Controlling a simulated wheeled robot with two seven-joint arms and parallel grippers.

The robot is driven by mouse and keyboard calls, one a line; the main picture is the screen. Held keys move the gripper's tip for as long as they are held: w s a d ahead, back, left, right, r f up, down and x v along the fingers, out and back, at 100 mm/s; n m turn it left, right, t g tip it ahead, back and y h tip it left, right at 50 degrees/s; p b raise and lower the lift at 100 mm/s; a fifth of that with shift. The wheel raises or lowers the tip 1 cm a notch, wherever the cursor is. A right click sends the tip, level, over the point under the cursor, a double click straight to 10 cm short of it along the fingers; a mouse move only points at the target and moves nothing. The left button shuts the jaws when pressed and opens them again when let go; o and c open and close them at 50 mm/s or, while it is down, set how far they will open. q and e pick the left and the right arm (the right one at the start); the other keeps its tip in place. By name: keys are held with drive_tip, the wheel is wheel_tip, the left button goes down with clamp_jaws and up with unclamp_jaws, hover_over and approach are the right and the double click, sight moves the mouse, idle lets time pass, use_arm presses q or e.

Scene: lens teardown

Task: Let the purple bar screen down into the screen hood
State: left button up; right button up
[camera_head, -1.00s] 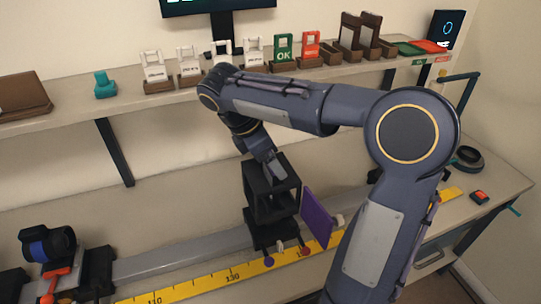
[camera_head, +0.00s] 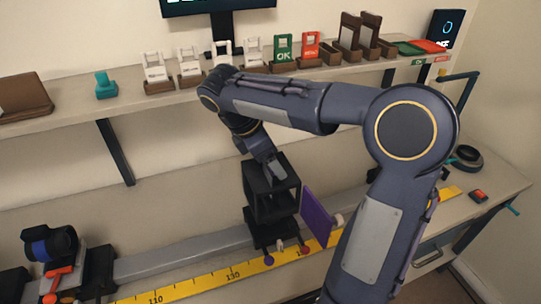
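The screen hood (camera_head: 262,205) is a black, open box frame on a carriage on the grey rail, at the middle of the head view. A flat purple panel (camera_head: 318,214), which looks like the purple bar screen, stands tilted just right of the hood, with a small white knob at its right edge. Whether it touches the hood is unclear. My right arm reaches across from the right, and its gripper (camera_head: 276,170) points down at the hood's top. Its fingertips are too small and dark to tell open from shut or what they hold. My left gripper is out of view.
A yellow scale (camera_head: 215,281) runs along the front of the rail (camera_head: 180,258). A black and blue lens (camera_head: 50,244) sits on a mount at left. Card stands and wooden holders line the shelf (camera_head: 60,119) above. My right arm covers much of the bench's right side.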

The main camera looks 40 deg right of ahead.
drive_tip(key=shift+f, duration=0.75)
drive_tip(key=o, duration=1.3)
drive_tip(key=shift+f, duration=0.1)
drive_tip(key=v, duration=0.8)
drive_tip(key=shift+w, duration=0.1)
